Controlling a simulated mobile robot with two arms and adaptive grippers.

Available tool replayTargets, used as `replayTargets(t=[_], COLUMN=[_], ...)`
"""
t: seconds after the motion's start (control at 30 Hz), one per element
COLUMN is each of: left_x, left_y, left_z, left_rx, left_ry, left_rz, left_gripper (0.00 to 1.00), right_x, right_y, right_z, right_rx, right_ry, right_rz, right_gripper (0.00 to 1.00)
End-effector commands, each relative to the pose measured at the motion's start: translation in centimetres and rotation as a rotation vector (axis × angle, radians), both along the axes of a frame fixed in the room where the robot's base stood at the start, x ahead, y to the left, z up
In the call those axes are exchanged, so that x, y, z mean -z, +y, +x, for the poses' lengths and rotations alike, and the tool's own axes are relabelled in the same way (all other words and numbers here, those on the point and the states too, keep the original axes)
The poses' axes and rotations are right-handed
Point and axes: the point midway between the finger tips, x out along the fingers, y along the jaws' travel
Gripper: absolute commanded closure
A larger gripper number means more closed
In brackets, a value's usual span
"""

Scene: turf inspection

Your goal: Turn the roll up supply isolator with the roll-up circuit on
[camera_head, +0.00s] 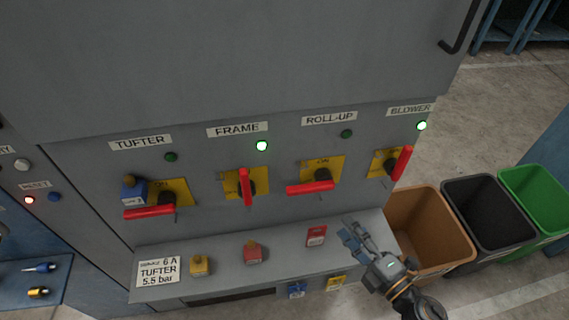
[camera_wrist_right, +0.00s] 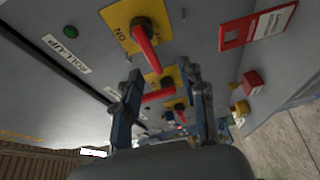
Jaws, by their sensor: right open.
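The roll-up isolator has a yellow plate (camera_head: 328,163) and a red handle (camera_head: 310,188), which lies about level and points left of its hub. The round lamp (camera_head: 346,133) beside the ROLL-UP label (camera_head: 329,119) is dark green and unlit. In the right wrist view the roll-up handle (camera_wrist_right: 146,48) is close, beyond and above the fingers, with nothing on it. My right gripper (camera_head: 352,236) is open and empty over the ledge's right end, below and right of the roll-up handle. Its two fingers (camera_wrist_right: 163,80) stand apart in the right wrist view. My left gripper is not in view.
The tufter handle (camera_head: 149,212) is level, with a blue padlock (camera_head: 133,188) beside it. The frame handle (camera_head: 245,187) is upright and the blower handle (camera_head: 402,162) tilted; both their lamps are lit. Padlocks and a red tag (camera_head: 316,236) are on the ledge (camera_head: 220,284). Bins (camera_head: 430,225) stand right.

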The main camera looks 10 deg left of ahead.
Motion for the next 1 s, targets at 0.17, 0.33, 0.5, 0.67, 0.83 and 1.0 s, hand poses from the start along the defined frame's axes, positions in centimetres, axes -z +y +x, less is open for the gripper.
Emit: replayTargets(t=[0.17, 0.33, 0.5, 0.67, 0.83, 1.0], left_x=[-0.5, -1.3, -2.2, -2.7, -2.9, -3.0], left_y=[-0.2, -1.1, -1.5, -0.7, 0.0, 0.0], left_z=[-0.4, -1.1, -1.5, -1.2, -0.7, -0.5], left_rx=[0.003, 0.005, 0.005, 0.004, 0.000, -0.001], left_ry=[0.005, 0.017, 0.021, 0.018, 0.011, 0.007], left_rz=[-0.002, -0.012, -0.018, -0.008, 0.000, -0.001], left_gripper=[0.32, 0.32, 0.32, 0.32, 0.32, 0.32], right_x=[-2.2, -2.4, -2.3, -2.1, -1.9, -1.8], right_y=[1.1, 2.7, 5.2, 7.3, 8.9, 9.6], right_z=[-0.1, 1.9, 4.8, 7.3, 9.1, 9.9], right_rx=[-0.038, -0.037, -0.035, -0.034, -0.035, -0.036], right_ry=[-0.060, -0.060, -0.059, -0.057, -0.056, -0.056], right_rz=[-0.034, -0.031, -0.030, -0.029, -0.029, -0.031], right_gripper=[0.58, 0.58, 0.58, 0.58, 0.58, 0.58])
